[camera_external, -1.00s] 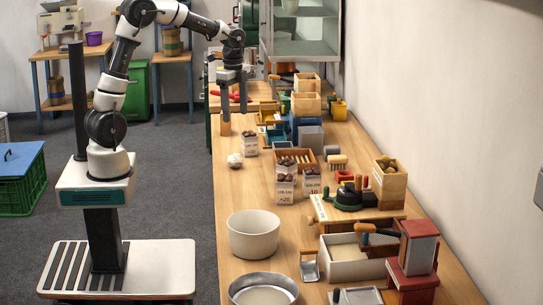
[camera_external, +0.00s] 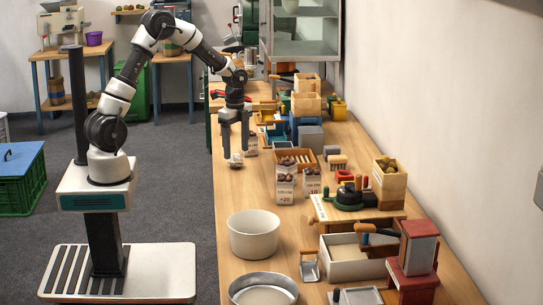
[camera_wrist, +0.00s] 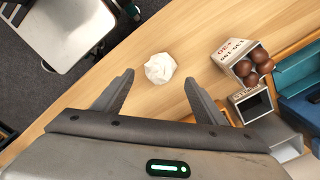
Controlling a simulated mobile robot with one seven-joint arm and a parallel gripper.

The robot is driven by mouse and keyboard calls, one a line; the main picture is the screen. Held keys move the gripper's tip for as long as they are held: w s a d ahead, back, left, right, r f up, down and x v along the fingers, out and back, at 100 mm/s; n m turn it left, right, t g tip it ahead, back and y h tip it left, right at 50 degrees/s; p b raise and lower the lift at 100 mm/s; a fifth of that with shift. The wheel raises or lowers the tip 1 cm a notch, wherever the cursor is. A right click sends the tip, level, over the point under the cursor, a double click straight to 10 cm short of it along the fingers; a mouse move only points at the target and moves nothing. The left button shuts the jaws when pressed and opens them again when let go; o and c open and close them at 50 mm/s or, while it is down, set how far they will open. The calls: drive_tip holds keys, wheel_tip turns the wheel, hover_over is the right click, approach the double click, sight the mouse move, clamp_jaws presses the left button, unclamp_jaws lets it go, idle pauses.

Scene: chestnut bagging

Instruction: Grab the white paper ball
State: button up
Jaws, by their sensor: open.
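The white paper ball (camera_wrist: 160,68) lies on the wooden table, a crumpled round lump. In the external view the paper ball (camera_external: 236,160) shows at the table's left side, partly behind the fingers. My gripper (camera_external: 235,152) is open and points down, with its fingertips around or just above the ball; the exact height is hard to tell. In the wrist view my gripper (camera_wrist: 158,85) has its two fingers wide apart, and the ball shows between and slightly beyond their tips. The ball is not held.
A paper bag of chestnuts (camera_wrist: 242,62) stands right of the ball, close to the right finger. The table (camera_external: 232,190) is bare in front of the ball, up to a white bowl (camera_external: 254,236).

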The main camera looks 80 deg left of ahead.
sight(235, 155)
drive_tip(key=f, duration=0.4)
drive_tip(key=shift+s+a+f, duration=0.25)
drive_tip(key=shift+f, duration=0.15)
drive_tip(key=c, duration=1.1)
